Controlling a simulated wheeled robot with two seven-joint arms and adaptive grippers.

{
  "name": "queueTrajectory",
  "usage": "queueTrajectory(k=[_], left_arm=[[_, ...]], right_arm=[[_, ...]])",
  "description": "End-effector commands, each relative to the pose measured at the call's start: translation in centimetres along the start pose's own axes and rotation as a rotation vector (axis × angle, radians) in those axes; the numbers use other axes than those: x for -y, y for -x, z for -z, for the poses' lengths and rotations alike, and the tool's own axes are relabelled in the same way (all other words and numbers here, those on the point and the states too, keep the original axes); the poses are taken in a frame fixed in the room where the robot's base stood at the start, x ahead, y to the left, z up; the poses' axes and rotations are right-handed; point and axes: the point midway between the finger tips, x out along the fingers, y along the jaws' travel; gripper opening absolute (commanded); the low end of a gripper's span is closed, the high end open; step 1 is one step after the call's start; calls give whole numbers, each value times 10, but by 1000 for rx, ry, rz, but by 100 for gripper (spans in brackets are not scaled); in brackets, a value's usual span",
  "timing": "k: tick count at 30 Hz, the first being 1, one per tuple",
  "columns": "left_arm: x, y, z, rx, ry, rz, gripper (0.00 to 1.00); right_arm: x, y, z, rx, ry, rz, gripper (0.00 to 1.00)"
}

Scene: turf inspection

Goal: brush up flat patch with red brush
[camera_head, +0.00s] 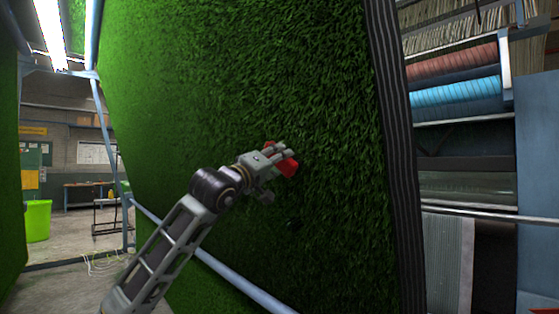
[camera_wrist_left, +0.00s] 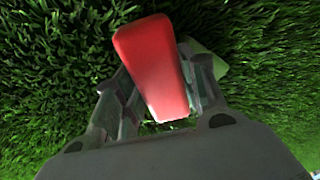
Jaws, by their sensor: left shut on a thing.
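A large upright sheet of green turf (camera_head: 250,70) fills the middle of the head view. My left gripper (camera_head: 277,158) is in front of it, shut on the red brush (camera_head: 289,168). In the left wrist view the brush's red body (camera_wrist_left: 155,65) sticks out from between the fingers towards the turf (camera_wrist_left: 260,70). A paler green flat piece (camera_wrist_left: 207,60) shows just behind the brush; I cannot tell what it is. Whether the brush touches the turf is hidden. A darker spot (camera_head: 293,222) lies on the turf below the gripper; no clearly flattened patch can be told apart. My right gripper is not in view.
A blue rail (camera_head: 240,284) crosses low in front of the turf. A dark ribbed strip (camera_head: 397,150) edges it on the right. Beyond stand shelves with red and blue rolls (camera_head: 455,92). A green bin (camera_head: 38,220) stands at far left.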

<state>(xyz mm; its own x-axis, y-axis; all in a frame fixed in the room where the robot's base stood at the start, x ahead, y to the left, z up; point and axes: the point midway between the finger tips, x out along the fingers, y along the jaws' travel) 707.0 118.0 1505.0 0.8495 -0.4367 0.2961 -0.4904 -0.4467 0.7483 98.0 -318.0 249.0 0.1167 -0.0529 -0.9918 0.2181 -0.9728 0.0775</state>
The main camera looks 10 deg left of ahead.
Motion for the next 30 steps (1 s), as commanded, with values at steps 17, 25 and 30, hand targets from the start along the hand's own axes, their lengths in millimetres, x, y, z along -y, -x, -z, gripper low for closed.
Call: queueTrajectory(k=[17,25,30], left_arm=[[7,-1,9,-1,0,-2,20],[8,-1,11,-1,0,-2,20],[11,-3,15,-1,0,-1,20]], right_arm=[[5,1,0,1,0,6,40],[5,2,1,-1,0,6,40],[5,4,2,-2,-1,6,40]])
